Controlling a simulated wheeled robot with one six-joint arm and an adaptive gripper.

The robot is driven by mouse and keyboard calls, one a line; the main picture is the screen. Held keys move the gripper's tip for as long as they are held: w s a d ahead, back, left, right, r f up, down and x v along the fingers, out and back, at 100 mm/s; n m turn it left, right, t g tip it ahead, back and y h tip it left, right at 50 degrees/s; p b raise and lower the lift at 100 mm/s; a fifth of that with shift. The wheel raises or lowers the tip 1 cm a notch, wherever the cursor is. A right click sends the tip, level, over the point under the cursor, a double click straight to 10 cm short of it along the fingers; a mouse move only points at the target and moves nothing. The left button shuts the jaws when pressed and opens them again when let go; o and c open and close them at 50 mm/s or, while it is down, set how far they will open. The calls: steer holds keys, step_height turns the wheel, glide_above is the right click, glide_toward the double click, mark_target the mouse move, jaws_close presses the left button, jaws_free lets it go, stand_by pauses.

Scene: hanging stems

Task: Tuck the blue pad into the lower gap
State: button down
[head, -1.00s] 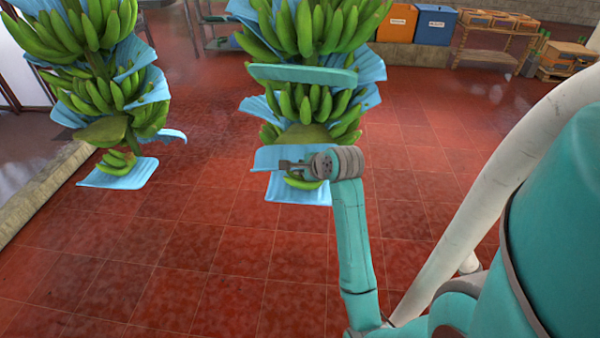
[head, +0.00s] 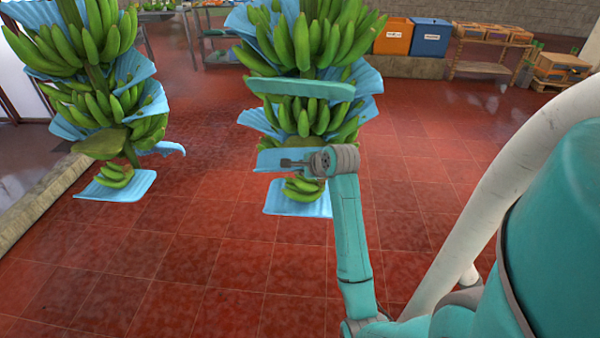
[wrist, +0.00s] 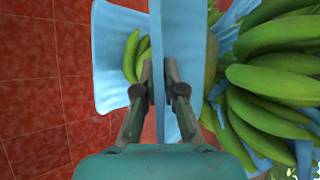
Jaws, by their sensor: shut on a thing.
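The blue pad (head: 272,160) is a thin, flat light-blue sheet. My gripper (head: 294,163) is shut on it, in front of the lower part of the right-hand hanging banana stem. In the wrist view the pad (wrist: 184,40) stands nearly edge-on between the fingertips (wrist: 158,72). In the head view the pad is level with the lower gap, between a bigger banana hand (head: 303,118) above and the small lowest hand (head: 303,188) below. The gripper and pad hide most of that gap, so I cannot tell how far in the pad reaches.
A blue sheet (head: 297,207) lies under the lowest hand. A teal-green slab (head: 300,87) crosses the stem higher up. A second banana stem (head: 108,90) hangs at the left. Bins (head: 430,36) and a crate shelf (head: 490,48) stand far back. The red floor (head: 200,270) is clear.

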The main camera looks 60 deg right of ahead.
steer(key=shift+w+d+f, duration=0.1)
steer(key=shift+w+d, duration=0.4)
steer(key=shift+d, duration=0.75)
steer(key=shift+w+d+r, duration=0.1)
steer(key=shift+w+d, duration=0.45)
steer(key=shift+d, duration=0.65)
steer(key=shift+w+d+f, duration=0.1)
steer(key=shift+w+d, duration=0.4)
steer(key=shift+d, duration=0.75)
steer(key=shift+f, duration=0.35)
steer(key=c, duration=1.2)
jaws_free()
steer(key=v, duration=1.2)
